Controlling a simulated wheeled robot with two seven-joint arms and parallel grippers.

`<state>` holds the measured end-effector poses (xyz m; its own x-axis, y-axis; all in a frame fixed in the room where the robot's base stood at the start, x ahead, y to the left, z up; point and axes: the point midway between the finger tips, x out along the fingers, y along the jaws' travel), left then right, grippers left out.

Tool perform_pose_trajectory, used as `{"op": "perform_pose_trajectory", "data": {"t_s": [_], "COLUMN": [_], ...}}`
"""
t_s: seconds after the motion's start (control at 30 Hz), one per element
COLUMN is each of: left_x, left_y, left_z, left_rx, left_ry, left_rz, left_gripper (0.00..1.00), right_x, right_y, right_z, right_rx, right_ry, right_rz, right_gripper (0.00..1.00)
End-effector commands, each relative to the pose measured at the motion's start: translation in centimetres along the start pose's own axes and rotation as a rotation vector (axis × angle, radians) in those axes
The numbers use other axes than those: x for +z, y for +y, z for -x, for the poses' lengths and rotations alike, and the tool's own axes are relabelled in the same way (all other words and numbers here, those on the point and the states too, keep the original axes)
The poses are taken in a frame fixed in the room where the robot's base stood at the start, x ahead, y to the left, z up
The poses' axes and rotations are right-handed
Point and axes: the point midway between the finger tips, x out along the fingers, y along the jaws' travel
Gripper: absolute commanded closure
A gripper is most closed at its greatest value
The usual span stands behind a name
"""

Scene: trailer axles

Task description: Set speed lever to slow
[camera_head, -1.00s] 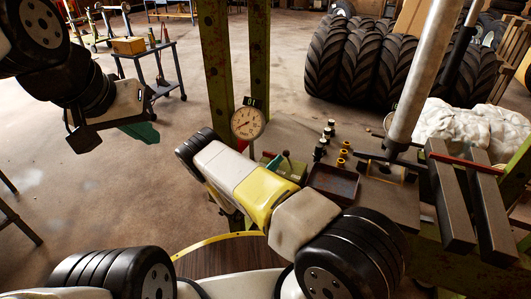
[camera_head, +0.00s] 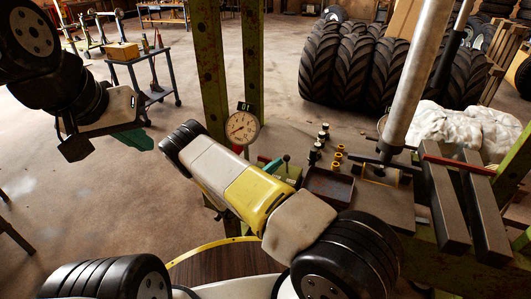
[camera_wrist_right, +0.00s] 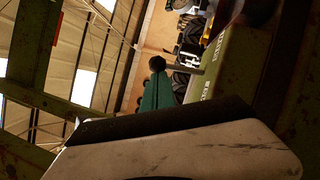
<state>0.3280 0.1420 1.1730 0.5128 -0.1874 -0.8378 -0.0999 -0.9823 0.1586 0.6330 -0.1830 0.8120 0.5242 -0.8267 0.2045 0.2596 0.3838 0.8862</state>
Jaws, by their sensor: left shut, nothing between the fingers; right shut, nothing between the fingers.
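The speed lever (camera_head: 286,159) is a small upright stem with a dark knob, on a green box (camera_head: 292,173) beside the press. In the right wrist view its dark round knob (camera_wrist_right: 157,63) shows with a grey rod running right from it. My right gripper (camera_head: 273,163) is shut and empty; its teal fingertips are just left of the lever. In the right wrist view the teal fingers (camera_wrist_right: 156,92) end close to the knob; I cannot tell whether they touch. My left gripper (camera_head: 138,140) is shut and empty, up at the left, away from the press.
A round dial gauge (camera_head: 242,128) stands on the green post just behind my right forearm. Tyres (camera_head: 350,65) stand behind.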

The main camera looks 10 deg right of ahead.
Motion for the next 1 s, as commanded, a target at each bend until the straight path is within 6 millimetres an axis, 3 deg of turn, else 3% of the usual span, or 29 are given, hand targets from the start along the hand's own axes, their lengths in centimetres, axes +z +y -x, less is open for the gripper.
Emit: {"op": "perform_pose_trajectory", "data": {"t_s": [0.33, 1.0], "left_x": [0.0, 0.0], "left_y": [0.0, 0.0], "left_z": [0.0, 0.0], "left_rx": [0.0, 0.0], "left_ry": [0.0, 0.0], "left_rz": [0.0, 0.0], "left_gripper": [1.0, 1.0], "right_x": [1.9, 3.2], "right_y": [0.1, -0.6], "right_z": [-0.9, -1.6], "right_rx": [-0.193, -0.238], "right_ry": [-0.002, -0.001], "right_rz": [-0.388, -0.484], "right_gripper": [1.0, 1.0]}}
